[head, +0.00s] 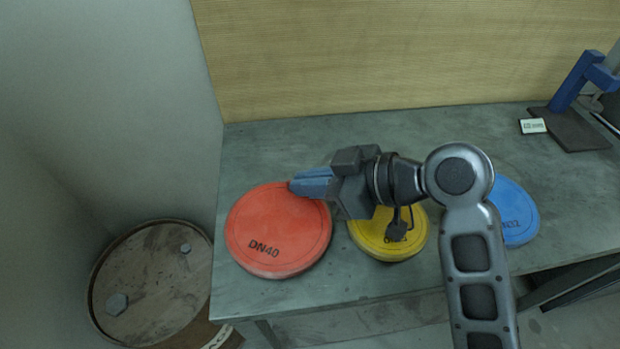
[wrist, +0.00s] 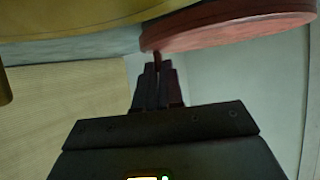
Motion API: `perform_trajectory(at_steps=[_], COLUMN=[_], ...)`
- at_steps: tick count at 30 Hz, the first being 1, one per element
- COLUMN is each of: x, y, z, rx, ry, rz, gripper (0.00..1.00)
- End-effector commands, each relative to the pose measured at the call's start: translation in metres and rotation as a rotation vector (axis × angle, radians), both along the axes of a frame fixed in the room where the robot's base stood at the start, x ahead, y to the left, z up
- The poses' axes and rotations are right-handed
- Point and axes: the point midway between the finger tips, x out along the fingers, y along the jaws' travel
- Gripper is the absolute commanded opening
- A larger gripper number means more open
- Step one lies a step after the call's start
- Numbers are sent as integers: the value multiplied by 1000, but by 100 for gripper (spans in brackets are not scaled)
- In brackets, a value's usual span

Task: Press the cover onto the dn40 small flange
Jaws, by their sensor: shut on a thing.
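The red round cover (head: 270,225) marked DN40 lies at the left of the workbench; its edge also shows in the wrist view (wrist: 230,30). My gripper (head: 293,183) is at the far right part of this cover, reaching in from the right. In the wrist view my gripper (wrist: 157,66) is shut on a small dark red piece that meets the edge of the red cover. The piece looks like part of the cover, such as a knob. The flange itself does not show; I cannot tell what lies beneath the cover.
A yellow disc (head: 372,238) lies partly under my arm, and a blue disc (head: 517,212) lies to its right. A blue stand (head: 580,80) and a small label (head: 532,126) are at the back right.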

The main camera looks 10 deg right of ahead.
Motion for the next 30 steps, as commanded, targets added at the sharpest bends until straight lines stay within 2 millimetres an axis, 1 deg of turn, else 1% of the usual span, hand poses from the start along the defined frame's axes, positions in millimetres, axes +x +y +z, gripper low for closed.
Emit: perform_trajectory(at_steps=[8,9,18,26,30], x=[0,0,0,-1,-6], y=[0,0,0,-1,-11], z=[0,0,0,1,6], rx=[0,0,0,0,1], ry=[0,0,0,0,-1], rz=[0,0,0,0,-2], gripper=[0,9,37,37,37])
